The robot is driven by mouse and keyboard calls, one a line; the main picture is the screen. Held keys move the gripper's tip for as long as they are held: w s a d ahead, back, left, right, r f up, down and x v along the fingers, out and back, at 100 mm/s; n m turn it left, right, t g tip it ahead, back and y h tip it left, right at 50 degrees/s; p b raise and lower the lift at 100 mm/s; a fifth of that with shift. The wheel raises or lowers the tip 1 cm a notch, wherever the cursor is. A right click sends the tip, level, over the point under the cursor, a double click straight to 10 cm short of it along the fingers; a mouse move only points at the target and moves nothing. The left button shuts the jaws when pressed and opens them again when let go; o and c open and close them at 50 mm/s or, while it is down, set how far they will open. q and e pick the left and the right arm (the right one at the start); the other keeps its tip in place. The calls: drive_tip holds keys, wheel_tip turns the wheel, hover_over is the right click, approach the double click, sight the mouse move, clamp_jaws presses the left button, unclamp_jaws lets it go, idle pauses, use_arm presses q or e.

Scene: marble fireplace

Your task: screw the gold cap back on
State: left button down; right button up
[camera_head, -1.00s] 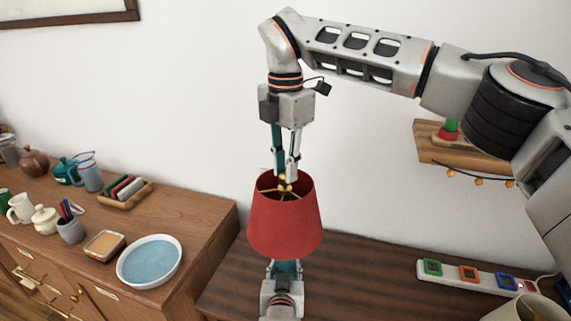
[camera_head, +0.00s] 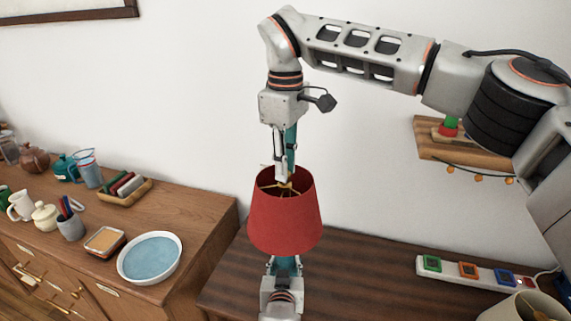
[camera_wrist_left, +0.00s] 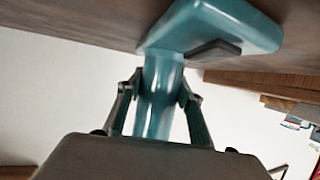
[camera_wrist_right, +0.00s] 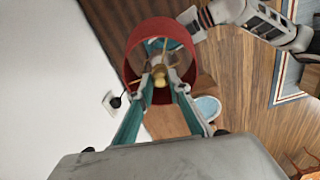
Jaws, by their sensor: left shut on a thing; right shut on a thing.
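A lamp with a red shade (camera_head: 283,222) stands upright on the dark wood top. Its teal stem (camera_wrist_left: 158,112) and teal base (camera_wrist_left: 222,25) show in the left wrist view. My left gripper (camera_wrist_left: 160,88) is shut on the stem, with a finger on each side. My right gripper (camera_head: 285,180) points straight down into the shade's open top. It is shut on the small gold cap (camera_wrist_right: 159,79) at the centre of the shade's spokes. The fingertips hide part of the cap, and I cannot tell how far it is threaded.
A power strip (camera_head: 475,273) with coloured blocks lies to the right on the dark wood top (camera_head: 365,280). A wooden wall shelf (camera_head: 455,158) hangs behind my right arm. A cabinet at left holds a blue-white bowl (camera_head: 150,258) and several pots.

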drive_tip(key=m, duration=0.4)
drive_tip(key=shift+m, duration=0.4)
drive_tip(key=shift+s+a+f+m, duration=0.1)
drive_tip(key=shift+m, duration=2.1)
drive_tip(key=o, duration=0.9)
drive_tip(key=shift+r, duration=0.2)
drive_tip(key=shift+r, duration=2.15)
